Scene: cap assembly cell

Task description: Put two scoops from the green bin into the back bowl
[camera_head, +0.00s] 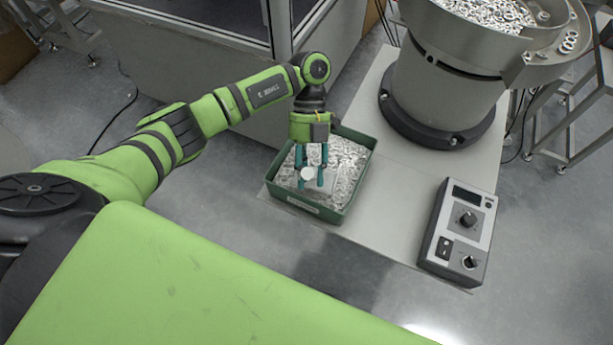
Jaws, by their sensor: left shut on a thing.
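The green bin (345,207) stands on the grey plate and is filled with small shiny metal parts. My left gripper (310,181) points down over the bin, its teal fingers shut on a scoop (307,174). The scoop shows as a pale round handle end and a light grey body low among the parts. I cannot tell how deep the scoop sits or whether it is loaded. The back bowl (548,44) is a metal feeder bowl at the top right, cut off by the picture edge, with many metal rings in it. My right gripper is out of view.
The bowl stands on a thick grey cylindrical base (440,85) with a dark foot ring. A control box (458,235) with knobs lies right of the bin. A grey machine cabinet (215,50) stands behind my left arm. The grey plate (395,195) between bin and box is clear.

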